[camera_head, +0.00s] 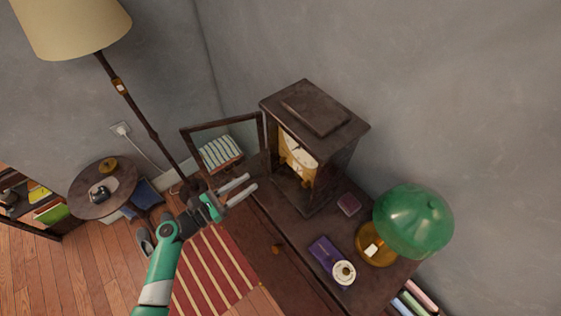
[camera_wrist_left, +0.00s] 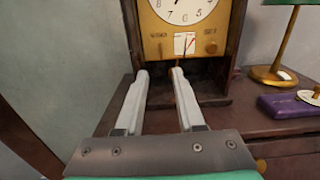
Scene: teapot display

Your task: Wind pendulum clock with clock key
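The pendulum clock (camera_head: 318,112) stands on the dark cabinet, its glass door (camera_head: 222,132) swung open to the left. My left gripper (camera_head: 252,184) is open in front of the clock, just left of the cabinet. In the left wrist view, its fingers (camera_wrist_left: 160,73) point at the clock's lower part, with nothing clearly held between them. I cannot make out a clock key. My right gripper is not in view.
A green-shaded lamp (camera_head: 413,220), a purple case (camera_head: 325,250), a white round item (camera_head: 344,272) and a small dark box (camera_head: 348,204) share the cabinet top (camera_head: 268,203). A floor lamp (camera_head: 123,90) and round table (camera_head: 105,205) stand left. The open door is near my gripper.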

